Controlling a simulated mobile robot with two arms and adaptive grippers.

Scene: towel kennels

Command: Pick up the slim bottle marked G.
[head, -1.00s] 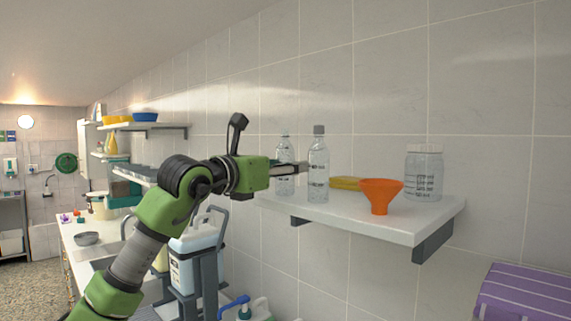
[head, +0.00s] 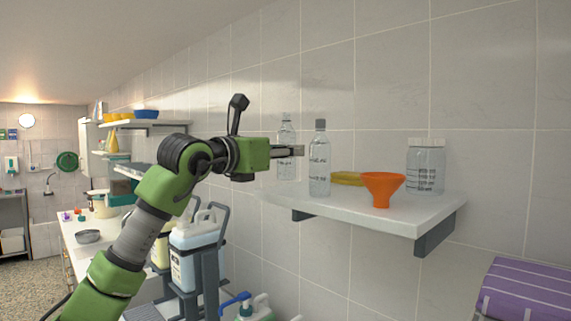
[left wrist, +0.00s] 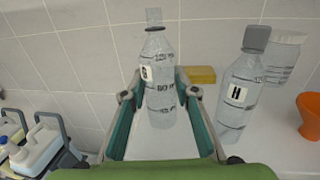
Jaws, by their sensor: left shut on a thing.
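A slim clear bottle (head: 286,165) is between the fingers of my left gripper (head: 297,150). It is upright and sits a little above the shelf (head: 340,207). In the left wrist view the held bottle (left wrist: 160,88) has a small white label, whose letter I cannot read clearly. My left gripper (left wrist: 160,95) is shut on it. A second slim bottle (head: 319,165) with a grey cap stands on the shelf just right of the gripper. In the left wrist view this second bottle (left wrist: 240,90) is marked H. My right gripper is out of view.
A yellow sponge (head: 346,178), an orange funnel (head: 382,188) and a clear jar with a white lid (head: 426,170) stand on the shelf to the right. The tiled wall (head: 370,90) is close behind. White jugs (head: 196,260) are below on the left.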

